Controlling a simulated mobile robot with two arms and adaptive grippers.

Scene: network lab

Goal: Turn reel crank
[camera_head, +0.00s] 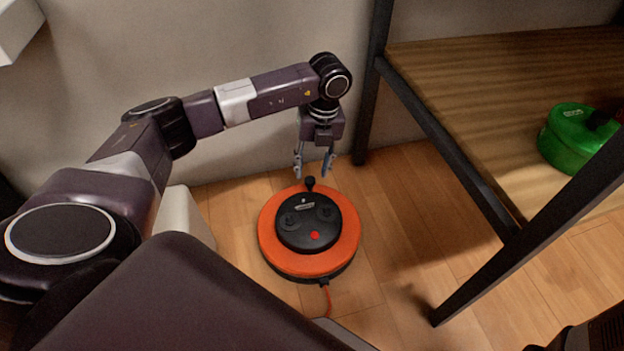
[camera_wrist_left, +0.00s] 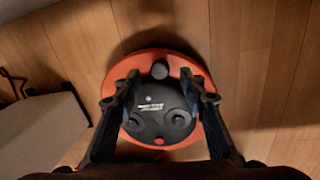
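The orange cable reel (camera_head: 269,237) lies flat on the wooden floor, with a black round centre plate. A small black crank knob (camera_head: 310,182) stands up at the far edge of that plate. My left gripper (camera_head: 314,172) is open and points down just above the knob. In the left wrist view the knob (camera_wrist_left: 160,69) shows between and slightly beyond the two open fingertips (camera_wrist_left: 166,86), and the reel (camera_wrist_left: 190,68) lies below them. I cannot tell any contact; the gripper appears empty. My right gripper is not in view.
A shelf (camera_head: 480,85) with a black metal frame stands to the right, its leg (camera_head: 530,240) reaching the floor. A green round object (camera_head: 572,140) sits on it. An orange cord (camera_head: 328,300) leaves the reel at the front. A wall is behind.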

